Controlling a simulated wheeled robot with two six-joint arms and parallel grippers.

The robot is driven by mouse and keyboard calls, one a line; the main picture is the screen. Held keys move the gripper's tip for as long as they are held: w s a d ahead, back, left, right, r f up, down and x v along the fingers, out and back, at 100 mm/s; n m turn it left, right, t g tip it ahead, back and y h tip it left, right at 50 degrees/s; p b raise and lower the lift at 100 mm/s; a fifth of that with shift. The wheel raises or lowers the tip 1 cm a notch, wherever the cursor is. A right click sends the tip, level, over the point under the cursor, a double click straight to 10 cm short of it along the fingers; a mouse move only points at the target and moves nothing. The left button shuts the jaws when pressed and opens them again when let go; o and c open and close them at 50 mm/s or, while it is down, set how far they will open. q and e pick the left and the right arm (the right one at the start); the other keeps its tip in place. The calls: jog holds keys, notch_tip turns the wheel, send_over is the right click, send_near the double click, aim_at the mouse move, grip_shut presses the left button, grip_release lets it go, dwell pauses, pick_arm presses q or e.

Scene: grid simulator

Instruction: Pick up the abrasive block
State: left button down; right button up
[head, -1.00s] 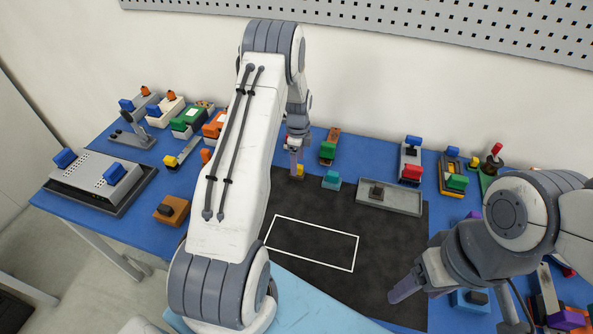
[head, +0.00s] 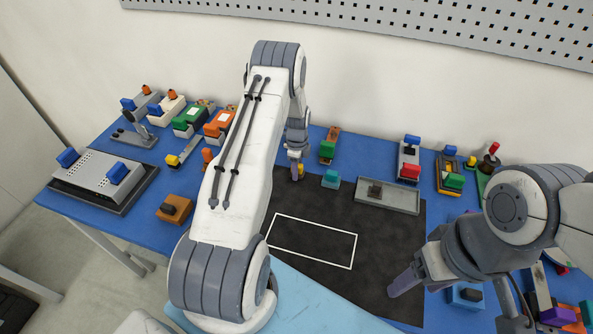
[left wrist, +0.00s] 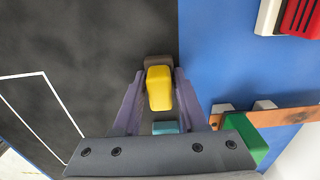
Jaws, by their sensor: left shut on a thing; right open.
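The abrasive block appears to be the small yellow block (head: 301,171) at the back edge of the black mat. In the left wrist view the yellow block (left wrist: 159,88) has a grey-brown part at its far end and lies between my finger pads. My left gripper (head: 295,170) points down and is shut on it, partly hiding it in the head view. I cannot tell whether the block is clear of the mat. My right gripper (head: 402,284) is open and empty over the right front of the mat.
A teal block (head: 331,178) sits close beside the yellow one. A green-and-brown tool (head: 328,148) stands behind, and a grey tray (head: 402,199) is to the right. The black mat (head: 340,212) is bare around its white outline. Several tools crowd the left of the blue table.

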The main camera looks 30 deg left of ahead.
aim_at(300, 164)
pick_arm(q)
jog(key=shift+r, duration=0.1)
jog(key=shift+r, duration=0.4)
jog(key=r, duration=0.1)
jog(key=r+b, duration=0.2)
jog(key=shift+w+d+r, duration=0.2)
jog(key=shift+w+d, duration=0.15)
jog(key=shift+d, duration=0.05)
jog(key=w+d+r+b, duration=0.3)
jog(key=w+d+r, duration=0.2)
jog(key=d, duration=0.4)
jog(key=shift+w+r, duration=0.4)
jog(key=shift+r, duration=0.45)
